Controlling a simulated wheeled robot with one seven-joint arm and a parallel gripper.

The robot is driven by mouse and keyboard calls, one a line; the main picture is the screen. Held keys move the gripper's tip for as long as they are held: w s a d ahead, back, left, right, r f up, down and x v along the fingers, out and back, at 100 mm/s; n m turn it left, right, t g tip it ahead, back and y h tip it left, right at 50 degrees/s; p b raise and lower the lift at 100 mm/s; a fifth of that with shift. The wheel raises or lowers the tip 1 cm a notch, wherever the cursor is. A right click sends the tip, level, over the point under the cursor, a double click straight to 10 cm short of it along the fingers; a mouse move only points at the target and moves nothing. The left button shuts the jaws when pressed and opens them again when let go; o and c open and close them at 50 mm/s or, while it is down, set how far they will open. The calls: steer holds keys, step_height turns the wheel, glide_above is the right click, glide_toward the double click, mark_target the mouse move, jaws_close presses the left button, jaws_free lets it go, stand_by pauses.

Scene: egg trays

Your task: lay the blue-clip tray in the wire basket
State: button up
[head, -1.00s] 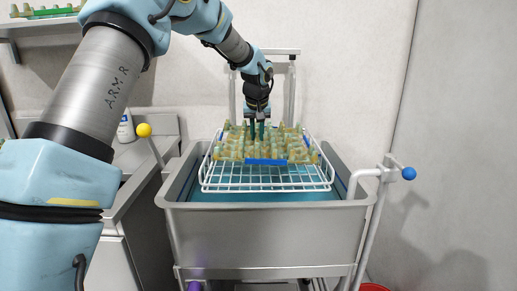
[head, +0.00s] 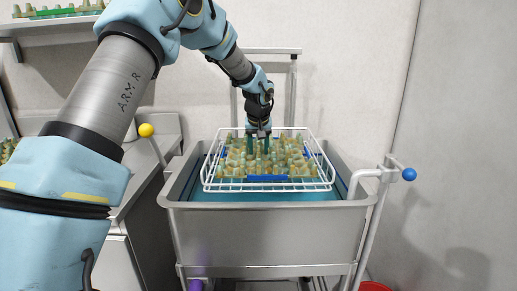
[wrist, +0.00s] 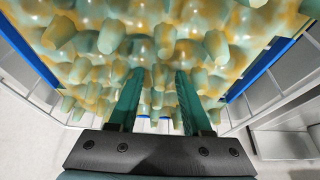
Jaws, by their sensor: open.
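The blue-clip tray (head: 235,169), a yellow-green bumpy egg tray with blue clips on its edges, lies inside the white wire basket (head: 226,187). It looks level, with the basket's rim around it. My gripper (head: 258,152) is above the tray's middle with its fingers pointing down among the bumps. In the wrist view the two green fingers (wrist: 158,95) are apart, with tray bumps (wrist: 110,35) close around and ahead of them. Whether a fingertip touches the tray cannot be told.
The basket sits over a steel sink (head: 265,235) with blue inside it. A yellow knob (head: 146,130) stands on the left and a blue knob (head: 409,174) on the right. A shelf at upper left holds another tray with green (head: 60,11).

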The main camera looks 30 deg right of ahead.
steer(key=b+v, duration=0.2)
steer(key=v, duration=1)
stand_by(0.4)
